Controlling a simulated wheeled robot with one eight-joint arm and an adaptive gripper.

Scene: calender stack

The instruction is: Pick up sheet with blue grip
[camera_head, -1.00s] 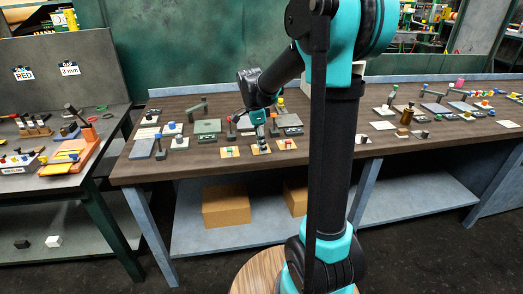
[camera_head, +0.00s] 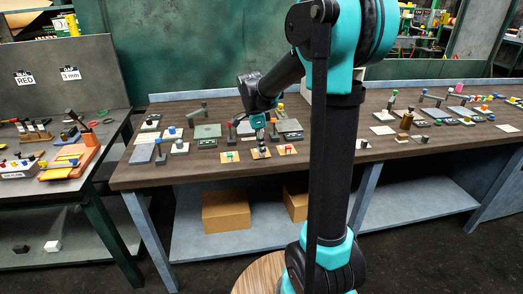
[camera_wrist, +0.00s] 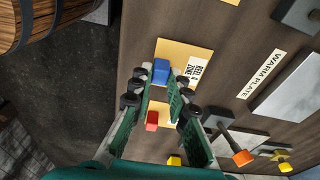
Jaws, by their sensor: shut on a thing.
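A blue grip (camera_wrist: 161,72) stands on a yellow-tan sheet (camera_wrist: 178,47) that bears a white printed label (camera_wrist: 197,72). My gripper (camera_wrist: 162,78) is shut on the blue grip, with one green finger on each side of it. In the head view my gripper (camera_head: 263,151) points down at the middle one of three small yellow sheets (camera_head: 260,156) near the table's front edge, and the blue grip is hidden there. I cannot tell whether the sheet is clear of the table.
A sheet with a red grip (camera_wrist: 152,121) lies close by, partly behind my fingers; a sheet with a green grip (camera_head: 229,156) lies on the other side. A grey plate labelled WARM PLATE (camera_wrist: 288,90) and several posts and blocks stand farther back on the brown table (camera_head: 190,178).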

